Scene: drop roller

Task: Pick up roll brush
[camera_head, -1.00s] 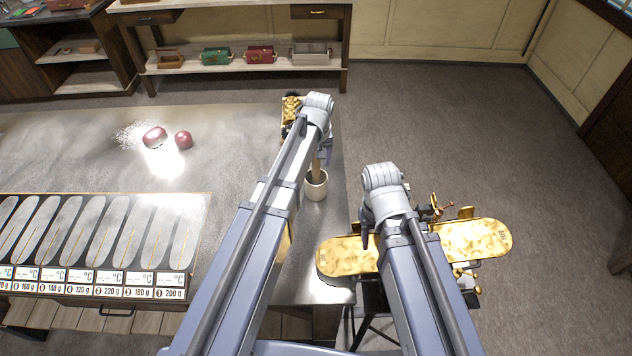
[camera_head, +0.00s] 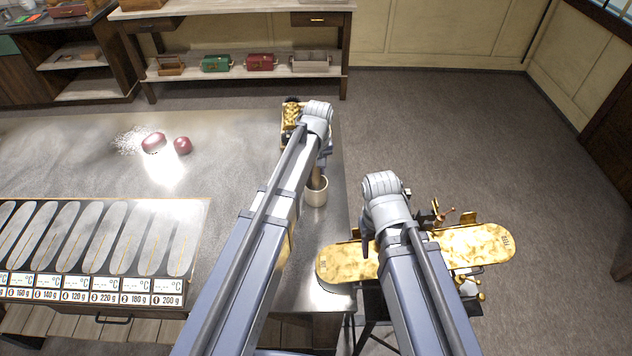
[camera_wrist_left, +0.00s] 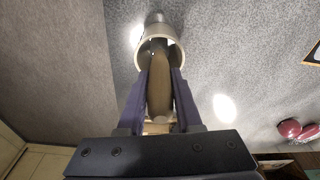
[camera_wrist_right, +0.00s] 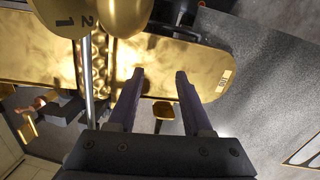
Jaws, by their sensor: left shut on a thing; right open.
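The roll brush (camera_wrist_left: 158,95) shows as a brown handle in the left wrist view, its lower end inside a pale cup (camera_wrist_left: 141,57). The cup stands near the table's right edge in the head view (camera_head: 316,191). My left gripper (camera_wrist_left: 160,75) is shut on the handle above the cup, one finger on each side. In the head view my left arm hides most of the brush, and its working end is hidden. My right gripper (camera_wrist_right: 160,72) is open and empty over the gold machine (camera_wrist_right: 218,70), apart from the brush.
The gold machine (camera_head: 340,264) stands by the table's right edge, below my right arm. Two dark red pieces (camera_head: 153,142) lie on the grey table (camera_head: 80,160). A board with several oval slots (camera_head: 205,215) is at the front left. The table's middle is clear.

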